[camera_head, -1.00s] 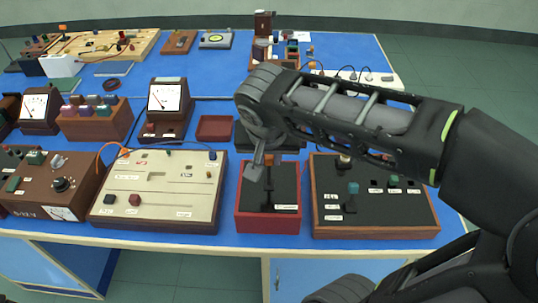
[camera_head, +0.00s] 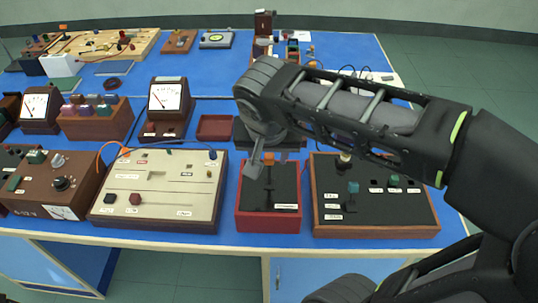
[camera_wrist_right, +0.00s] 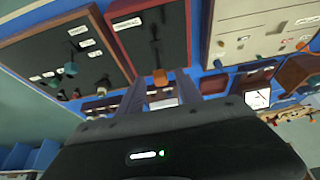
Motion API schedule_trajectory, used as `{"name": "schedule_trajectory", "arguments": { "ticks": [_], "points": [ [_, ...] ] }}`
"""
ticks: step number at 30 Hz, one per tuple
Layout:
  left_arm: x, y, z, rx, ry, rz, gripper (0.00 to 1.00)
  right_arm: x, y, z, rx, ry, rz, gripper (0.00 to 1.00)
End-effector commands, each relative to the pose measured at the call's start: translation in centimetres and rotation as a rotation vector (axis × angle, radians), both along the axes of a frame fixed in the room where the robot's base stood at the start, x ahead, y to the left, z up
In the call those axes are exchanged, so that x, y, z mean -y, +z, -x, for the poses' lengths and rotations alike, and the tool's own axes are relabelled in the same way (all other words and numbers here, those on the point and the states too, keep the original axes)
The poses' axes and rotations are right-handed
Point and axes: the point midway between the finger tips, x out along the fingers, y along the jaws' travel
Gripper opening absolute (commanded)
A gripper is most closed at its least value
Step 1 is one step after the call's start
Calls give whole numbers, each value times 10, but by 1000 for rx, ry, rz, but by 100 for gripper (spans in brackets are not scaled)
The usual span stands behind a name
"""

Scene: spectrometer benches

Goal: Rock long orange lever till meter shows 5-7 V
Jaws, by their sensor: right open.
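The orange-topped lever (camera_head: 268,159) stands in a black-topped box with a red rim (camera_head: 268,225) at the front middle of the bench. Its orange top (camera_wrist_right: 159,77) also shows in the right wrist view, in line with the gap between my fingers. My right gripper (camera_head: 254,167) is open beside the lever's top. In the right wrist view my right gripper (camera_wrist_right: 160,92) has its two fingers apart; contact with the lever cannot be told. A dial meter (camera_head: 168,97) stands behind, to the left; its scale is too small to read. My left gripper is out of view.
A wooden-framed black panel (camera_head: 375,229) with a teal-topped lever (camera_head: 353,187) stands right of the red box. A cream panel (camera_head: 155,195) stands left of it. Two more dials (camera_head: 36,105) (camera_head: 62,212) are at the left. A small red tray (camera_head: 215,127) lies behind.

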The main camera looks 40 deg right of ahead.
Motion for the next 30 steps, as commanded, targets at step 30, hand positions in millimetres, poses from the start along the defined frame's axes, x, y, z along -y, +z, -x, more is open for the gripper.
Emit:
{"name": "schedule_trajectory", "arguments": {
  "ticks": [30],
  "points": [
    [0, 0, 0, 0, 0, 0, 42, -16, 58, 21, -1, 2, 0, 42]
  ]
}}
